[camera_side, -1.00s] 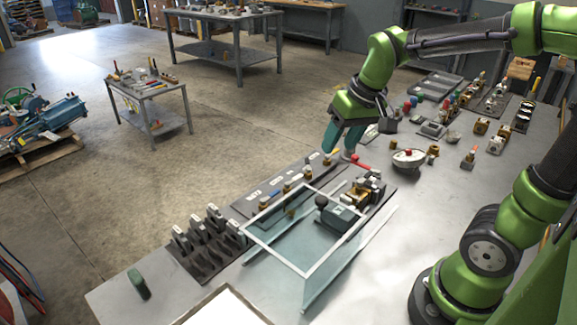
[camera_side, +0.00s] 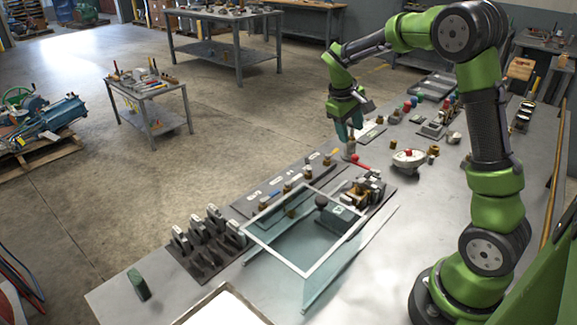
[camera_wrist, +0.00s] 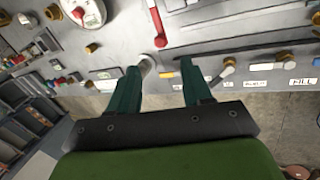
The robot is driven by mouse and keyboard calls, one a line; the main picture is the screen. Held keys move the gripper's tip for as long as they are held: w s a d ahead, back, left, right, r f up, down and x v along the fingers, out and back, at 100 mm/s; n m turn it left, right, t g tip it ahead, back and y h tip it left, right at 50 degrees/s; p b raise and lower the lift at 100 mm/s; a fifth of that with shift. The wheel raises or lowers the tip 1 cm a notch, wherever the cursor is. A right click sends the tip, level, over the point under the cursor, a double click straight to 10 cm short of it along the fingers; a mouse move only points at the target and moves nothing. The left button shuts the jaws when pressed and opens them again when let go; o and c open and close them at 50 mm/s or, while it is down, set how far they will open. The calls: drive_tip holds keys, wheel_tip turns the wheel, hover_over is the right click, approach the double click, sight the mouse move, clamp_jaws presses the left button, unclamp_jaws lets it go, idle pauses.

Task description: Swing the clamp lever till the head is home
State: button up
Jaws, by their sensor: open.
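A lever with a red handle (camera_side: 361,161) lies at the far end of the clamp fixture, whose brass-coloured blocks (camera_side: 362,191) sit on a dark plate. In the wrist view the red handle (camera_wrist: 158,25) shows at the top, beyond my fingertips. I cannot tell for certain that it is the clamp lever, and no seated head can be made out. My gripper (camera_side: 349,138) is open above the table's far-left edge, a little behind the red handle. Its teal fingers (camera_wrist: 160,68) are apart, with a grey post (camera_wrist: 147,64) close by the left fingertip.
A clear-sided guard with a white frame (camera_side: 270,243) stands in front, around a black-knobbed lever (camera_side: 322,201). A round dial with a red knob (camera_side: 408,158) is to the right. A labelled strip with small valves (camera_side: 285,188) and a dark rack (camera_side: 205,245) lie left.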

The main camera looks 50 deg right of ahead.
sight(355, 155)
drive_tip(key=x, duration=0.9)
drive_tip(key=shift+f, duration=0.35)
drive_tip(key=shift+c, duration=0.3)
clamp_jaws()
